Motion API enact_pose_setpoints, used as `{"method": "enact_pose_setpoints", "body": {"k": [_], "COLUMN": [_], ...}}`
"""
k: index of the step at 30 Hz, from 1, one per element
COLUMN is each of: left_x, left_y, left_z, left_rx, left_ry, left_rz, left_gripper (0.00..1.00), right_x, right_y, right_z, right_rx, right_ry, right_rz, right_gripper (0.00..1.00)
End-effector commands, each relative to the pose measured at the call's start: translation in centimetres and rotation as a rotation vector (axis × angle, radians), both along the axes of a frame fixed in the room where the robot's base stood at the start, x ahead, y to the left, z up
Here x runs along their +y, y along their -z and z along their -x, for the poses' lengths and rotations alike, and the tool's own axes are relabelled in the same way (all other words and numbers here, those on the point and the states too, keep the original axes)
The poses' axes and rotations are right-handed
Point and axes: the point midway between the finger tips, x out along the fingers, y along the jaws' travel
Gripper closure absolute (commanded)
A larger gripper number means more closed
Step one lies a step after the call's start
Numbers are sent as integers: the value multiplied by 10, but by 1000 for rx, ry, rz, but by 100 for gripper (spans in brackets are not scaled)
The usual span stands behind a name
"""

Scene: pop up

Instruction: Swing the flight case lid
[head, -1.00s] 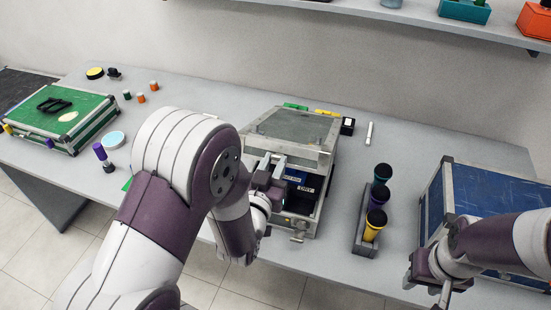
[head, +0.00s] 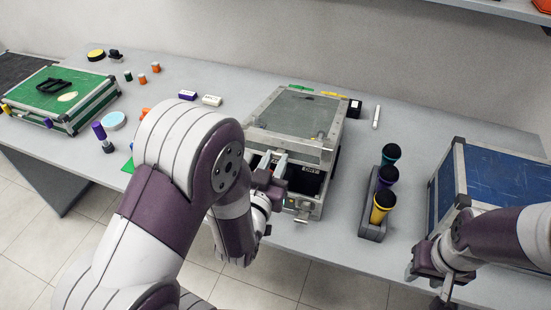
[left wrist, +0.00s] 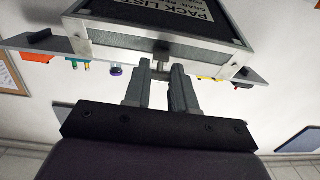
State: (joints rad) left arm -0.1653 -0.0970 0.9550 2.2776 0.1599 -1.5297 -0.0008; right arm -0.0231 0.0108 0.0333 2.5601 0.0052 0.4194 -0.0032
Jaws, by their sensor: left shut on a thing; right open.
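The flight case (head: 304,200) stands near the table's front edge in the middle of the head view. Its grey lid (head: 300,113) is raised partly at the front, with dark contents in the gap below. My left gripper (head: 274,160) is at the lid's front edge. In the left wrist view its fingers (left wrist: 160,75) are shut on a small metal tab at the rim of the lid (left wrist: 180,52), whose dark inner face reads "PACK LIST". My left arm hides part of the case's left side. My right gripper (head: 437,290) is open and low at the right.
A grey holder (head: 371,228) with several dark-topped cylinders stands right of the case. A blue case (head: 495,190) is at the far right, partly behind my right arm. A green case (head: 60,92) lies at the far left. Small items lie behind the grey case.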

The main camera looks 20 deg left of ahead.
Motion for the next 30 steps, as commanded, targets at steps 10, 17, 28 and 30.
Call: {"method": "enact_pose_setpoints", "body": {"k": [10,17,28,30], "left_x": [0,0,0,0], "left_y": [36,55,70,70], "left_z": [11,18,25,25], "left_rx": [4,4,3,4], "left_ry": [-1,-1,0,0], "left_rz": [0,0,0,0], "left_gripper": [94,94,94,94], "right_x": [0,0,0,0], "right_y": [33,51,66,65], "right_z": [0,0,0,0], "right_rx": [0,0,0,0], "right_ry": [0,0,0,0], "right_rz": [0,0,0,0], "right_gripper": [57,57,57,57]}}
